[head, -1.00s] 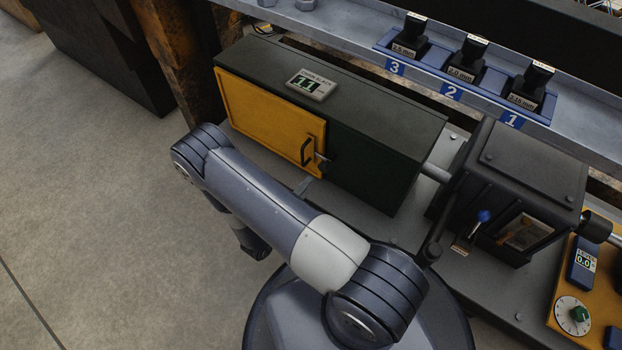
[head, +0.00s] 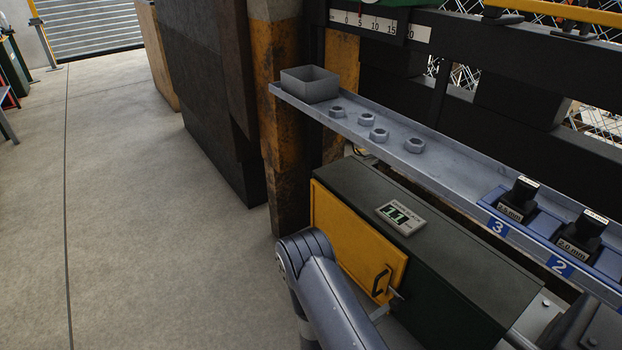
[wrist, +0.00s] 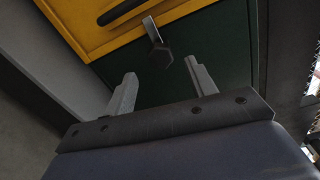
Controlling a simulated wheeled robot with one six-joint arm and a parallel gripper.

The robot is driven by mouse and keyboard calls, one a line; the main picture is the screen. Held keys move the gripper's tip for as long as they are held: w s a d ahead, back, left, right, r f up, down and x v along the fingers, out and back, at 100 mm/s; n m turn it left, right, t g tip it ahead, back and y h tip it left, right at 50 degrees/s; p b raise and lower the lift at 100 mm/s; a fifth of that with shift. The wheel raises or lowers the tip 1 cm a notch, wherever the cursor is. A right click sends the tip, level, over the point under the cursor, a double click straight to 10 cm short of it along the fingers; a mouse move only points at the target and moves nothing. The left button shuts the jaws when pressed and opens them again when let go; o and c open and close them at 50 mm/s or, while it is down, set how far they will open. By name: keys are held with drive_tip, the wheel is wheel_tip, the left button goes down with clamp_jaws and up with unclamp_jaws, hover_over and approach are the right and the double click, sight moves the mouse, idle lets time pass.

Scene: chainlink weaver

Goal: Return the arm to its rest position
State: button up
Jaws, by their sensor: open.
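My gripper (wrist: 163,92) shows in the wrist view with its two fingers spread apart and nothing between them. Beyond the fingertips is the dark green box (wrist: 225,50) with its yellow door (wrist: 85,25). A small latch with a dark hexagonal end (wrist: 160,58) sticks out near the door's edge, apart from the fingers. In the head view my arm (head: 325,295) is at the bottom centre, in front of the yellow door (head: 350,240).
A grey shelf (head: 435,165) runs above the green box (head: 455,270). It carries a grey bin (head: 310,84), several nuts (head: 380,134) and numbered blue holders (head: 498,228) with black blocks. A rusty post (head: 285,120) stands left of the box. The floor (head: 150,230) at left is clear.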

sight(393, 306)
drive_tip(key=b+x, duration=0.1)
drive_tip(key=x, duration=0.5)
drive_tip(key=shift+d+b, duration=0.2)
drive_tip(key=shift+b, duration=0.15)
